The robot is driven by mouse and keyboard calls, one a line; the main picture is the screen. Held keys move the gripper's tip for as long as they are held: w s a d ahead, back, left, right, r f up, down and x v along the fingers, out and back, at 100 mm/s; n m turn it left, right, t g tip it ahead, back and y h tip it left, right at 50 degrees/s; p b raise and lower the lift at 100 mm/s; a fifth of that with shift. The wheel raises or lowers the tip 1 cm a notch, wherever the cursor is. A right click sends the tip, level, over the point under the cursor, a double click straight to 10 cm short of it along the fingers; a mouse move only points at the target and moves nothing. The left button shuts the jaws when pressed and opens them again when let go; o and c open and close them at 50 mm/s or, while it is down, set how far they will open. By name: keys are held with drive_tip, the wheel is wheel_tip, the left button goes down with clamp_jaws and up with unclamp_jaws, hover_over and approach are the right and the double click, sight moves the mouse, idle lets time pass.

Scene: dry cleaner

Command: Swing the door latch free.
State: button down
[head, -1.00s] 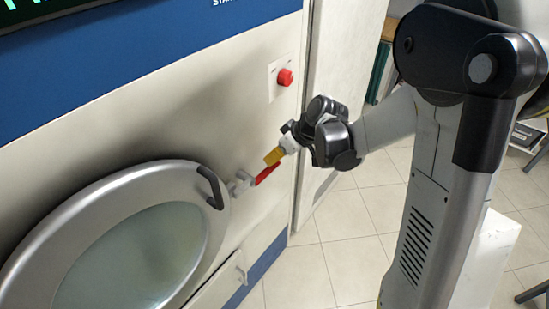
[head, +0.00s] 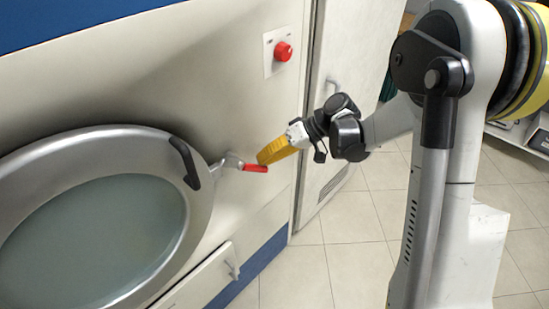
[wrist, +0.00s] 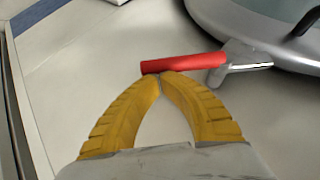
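The door latch has a red handle (head: 255,168) on a silver metal pivot (head: 231,160), beside the right rim of the round machine door (head: 200,215). The handle points right, nearly level, in the head view. In the wrist view the red handle (wrist: 183,64) lies across the picture, with its metal bracket (wrist: 240,62) to the right. My gripper (head: 262,159) has yellow fingers that reach the handle's free end from the upper right. In the wrist view my gripper's (wrist: 160,76) fingertips meet at the handle's edge, not around it. Whether they touch it is unclear.
The door has a dark grip (head: 185,162) near the latch. A red button (head: 283,51) sits on the panel above. A small lower flap with a handle (head: 232,269) is below. Tiled floor is open to the right.

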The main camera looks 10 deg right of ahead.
sight(260, 169)
drive_tip(key=shift+s+a+f+b, duration=0.3)
drive_tip(key=shift+a+f+b, duration=0.15)
drive_tip(key=shift+f, duration=0.2)
drive_tip(key=shift+s+a+f+b, duration=0.3)
drive_tip(key=shift+f+b, duration=0.15)
drive_tip(key=shift+f, duration=0.2)
drive_tip(key=shift+s+a+f+b, duration=0.45)
drive_tip(key=shift+a+f, duration=0.05)
drive_tip(key=shift+a, duration=0.15)
drive_tip(key=shift+s+a+f+b, duration=0.45)
drive_tip(key=shift+a+f, duration=0.05)
drive_tip(key=shift+a, duration=0.1)
drive_tip(key=shift+w, duration=0.1)
